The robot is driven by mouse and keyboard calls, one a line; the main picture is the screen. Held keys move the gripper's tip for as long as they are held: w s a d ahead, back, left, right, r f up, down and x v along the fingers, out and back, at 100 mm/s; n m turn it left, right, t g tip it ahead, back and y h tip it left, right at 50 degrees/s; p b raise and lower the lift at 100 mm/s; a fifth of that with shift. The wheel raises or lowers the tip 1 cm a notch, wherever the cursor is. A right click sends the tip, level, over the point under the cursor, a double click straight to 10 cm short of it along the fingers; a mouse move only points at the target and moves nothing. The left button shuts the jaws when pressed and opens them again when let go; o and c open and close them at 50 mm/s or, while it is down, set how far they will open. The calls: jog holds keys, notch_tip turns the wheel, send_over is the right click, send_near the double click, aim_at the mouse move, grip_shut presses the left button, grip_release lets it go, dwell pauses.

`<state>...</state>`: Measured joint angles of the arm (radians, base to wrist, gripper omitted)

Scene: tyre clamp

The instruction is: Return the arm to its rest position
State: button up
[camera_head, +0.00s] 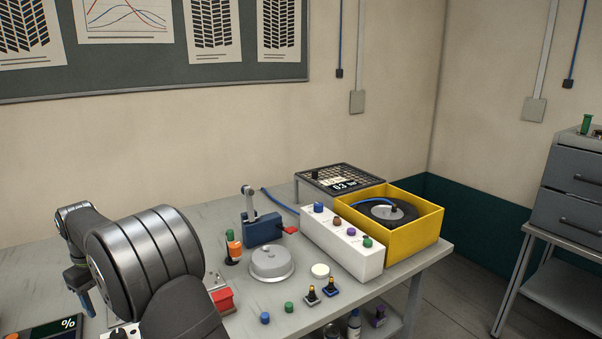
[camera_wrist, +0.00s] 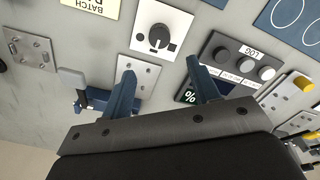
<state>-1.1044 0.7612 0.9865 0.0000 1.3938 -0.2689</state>
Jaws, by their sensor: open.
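My gripper (camera_wrist: 163,78) is open in the wrist view, with its two blue fingers apart and nothing between them. It hangs above the bench, over a pale plate and near a white panel with a black dial (camera_wrist: 158,38). In the head view my gripper (camera_head: 80,288) shows at the left, partly hidden by my large grey arm link. A yellow box (camera_head: 428,232) at the right end of the bench holds a black tyre (camera_head: 404,214) with a grey centre. A blue clamp block (camera_head: 263,231) with an upright grey lever stands mid-bench.
A white box (camera_head: 342,243) with coloured knobs stands beside the yellow box. A grey domed disc (camera_head: 271,263), small caps and a red block (camera_head: 222,299) lie on the bench (camera_head: 210,238). In the wrist view, a black knob panel (camera_wrist: 238,65) and a blue fixture (camera_wrist: 95,99) lie close to the fingers.

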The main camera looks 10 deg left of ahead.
aim_at(118, 332)
notch_tip(118, 332, down, 12)
jog(key=shift+r, duration=0.25)
jog(key=shift+r, duration=0.15)
notch_tip(118, 332, up, 17)
notch_tip(118, 332, down, 18)
jog(key=shift+r, duration=0.25)
jog(key=shift+r+m, duration=0.15)
jog(key=shift+m, duration=0.65)
jog(key=m, duration=0.4)
jog(key=shift+w, duration=0.1)
jog(key=m, duration=0.6)
jog(key=shift+d+m, duration=0.1)
jog(key=shift+m, duration=0.2)
jog(key=shift+r, duration=0.7)
